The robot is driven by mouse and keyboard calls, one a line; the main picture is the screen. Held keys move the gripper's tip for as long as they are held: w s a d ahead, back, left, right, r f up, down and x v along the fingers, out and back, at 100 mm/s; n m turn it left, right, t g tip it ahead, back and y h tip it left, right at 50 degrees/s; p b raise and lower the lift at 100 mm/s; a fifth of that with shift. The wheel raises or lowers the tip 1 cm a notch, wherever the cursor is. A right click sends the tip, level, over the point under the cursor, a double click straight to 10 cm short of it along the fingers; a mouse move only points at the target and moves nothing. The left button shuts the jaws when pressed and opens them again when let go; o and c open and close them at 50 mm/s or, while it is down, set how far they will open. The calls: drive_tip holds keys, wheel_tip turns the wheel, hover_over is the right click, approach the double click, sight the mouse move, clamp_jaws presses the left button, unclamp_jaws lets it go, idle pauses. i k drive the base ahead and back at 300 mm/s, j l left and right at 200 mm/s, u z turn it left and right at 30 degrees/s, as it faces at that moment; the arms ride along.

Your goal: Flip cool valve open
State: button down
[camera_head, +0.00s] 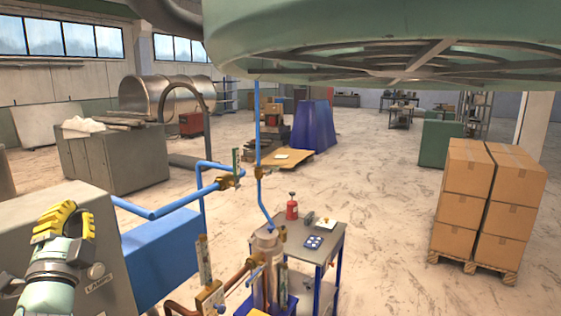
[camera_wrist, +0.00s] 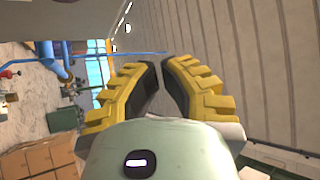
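A brass valve (camera_head: 229,181) sits on a blue pipe (camera_head: 180,200) in the middle of the head view, with a flat green upright piece beside it. A second brass valve (camera_head: 210,297) on copper-coloured piping stands lower, with a pale upright piece above it. No readable label shows which is the cool valve, and I cannot tell their settings. My gripper (camera_head: 66,212) is at the lower left, well left of both valves. In the wrist view, the yellow fingers of my gripper (camera_wrist: 161,64) curve towards each other with a narrow empty gap between their tips.
A grey box marked "LAMPS" (camera_head: 60,245) is beside my gripper. A small table (camera_head: 325,245) with a red can (camera_head: 292,208) stands right of the pipes. A large green round structure (camera_head: 390,30) hangs overhead. Stacked cartons (camera_head: 485,205) stand right; floor between is clear.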

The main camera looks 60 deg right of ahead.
sight(236, 155)
drive_tip(key=i+l+z, duration=0.15)
drive_tip(key=l, duration=0.3)
drive_tip(key=l+z, duration=0.2)
drive_tip(key=l, duration=0.2)
drive_tip(key=i+l+z, duration=0.15)
drive_tip(key=l, duration=0.25)
drive_tip(key=i+l+z, duration=0.15)
drive_tip(key=l, duration=0.25)
